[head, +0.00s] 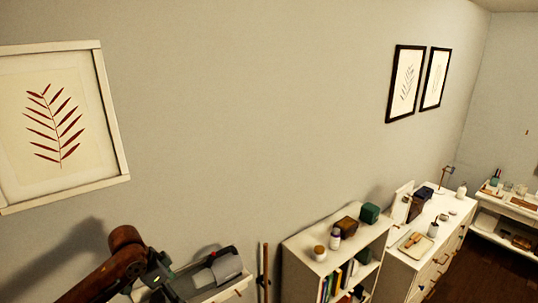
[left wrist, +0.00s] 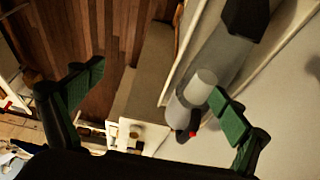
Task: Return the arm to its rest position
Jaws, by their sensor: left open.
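My left arm (head: 105,272) enters the head view from the lower left, raised in front of the wall. My left gripper (head: 160,277) is at its end, close to the bottom edge of the picture. In the left wrist view my left gripper (left wrist: 155,95) has its two green-padded fingers spread wide. Nothing is held between them. My right arm and right gripper are not in view.
A grey appliance (head: 217,270) with a red part appears just right of my left gripper, on a pale surface. A white bookshelf (head: 305,258) and a white dresser (head: 405,258) stand farther right. Framed pictures, including a leaf print (head: 55,125), hang on the wall.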

